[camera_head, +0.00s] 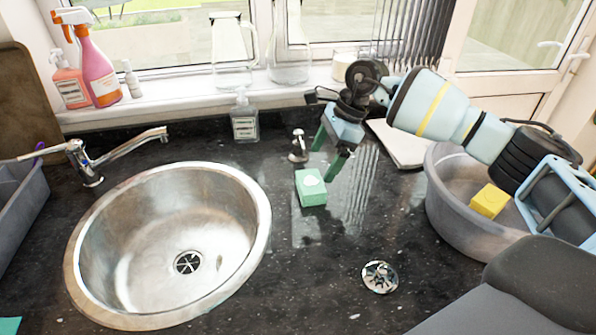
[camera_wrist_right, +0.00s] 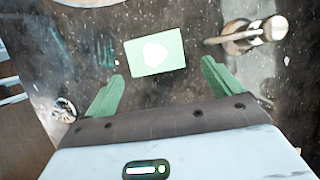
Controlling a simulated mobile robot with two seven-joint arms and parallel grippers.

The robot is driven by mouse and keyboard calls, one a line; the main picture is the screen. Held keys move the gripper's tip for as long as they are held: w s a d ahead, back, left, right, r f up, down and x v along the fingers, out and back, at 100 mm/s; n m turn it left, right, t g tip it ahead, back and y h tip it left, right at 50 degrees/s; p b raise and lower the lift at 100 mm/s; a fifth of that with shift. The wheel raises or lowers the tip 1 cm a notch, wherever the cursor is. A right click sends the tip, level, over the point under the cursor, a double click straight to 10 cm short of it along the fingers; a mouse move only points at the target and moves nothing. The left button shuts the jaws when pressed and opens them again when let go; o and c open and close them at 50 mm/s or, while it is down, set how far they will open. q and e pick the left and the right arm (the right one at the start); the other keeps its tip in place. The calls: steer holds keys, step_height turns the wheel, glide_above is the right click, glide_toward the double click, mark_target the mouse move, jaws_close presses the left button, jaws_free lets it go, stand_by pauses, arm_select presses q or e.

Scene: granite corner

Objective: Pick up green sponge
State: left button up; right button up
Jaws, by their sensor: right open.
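The green sponge (camera_head: 311,188) lies on the dark granite counter, right of the round sink, with a pale patch on its top. In the right wrist view the sponge (camera_wrist_right: 155,53) lies just beyond and between the two green fingers. My right gripper (camera_head: 327,160) is open and empty, above and just behind the sponge, pointing down. It also shows in the right wrist view (camera_wrist_right: 157,85), with its fingers apart wider than the sponge. I cannot see my left gripper.
The steel sink (camera_head: 187,241) takes up the left, with a tap (camera_head: 122,149) behind it. A soap bottle (camera_head: 244,119) and a small metal fitting (camera_head: 298,147) stand behind the sponge. A grey basin (camera_head: 452,213) with a yellow sponge (camera_head: 489,201) is at right. A metal strainer (camera_head: 380,277) lies in front.

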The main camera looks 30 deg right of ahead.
mark_target(311, 181)
steer(key=shift+s+a+f, duration=0.2)
steer(key=shift+s+f, duration=0.05)
steer(key=shift+s, duration=0.15)
steer(key=shift+x, duration=0.85)
steer(key=shift+a+p+x, duration=0.1)
steer(key=shift+p+x, duration=0.15)
steer(key=shift+x, duration=1.1)
steer(key=shift+a+p+x, duration=0.15)
steer(key=shift+p+x, duration=0.05)
steer(key=shift+x, duration=1.1)
steer(key=shift+w+r, duration=0.1)
steer(key=shift+r, duration=0.05)
steer(key=c, duration=0.7)
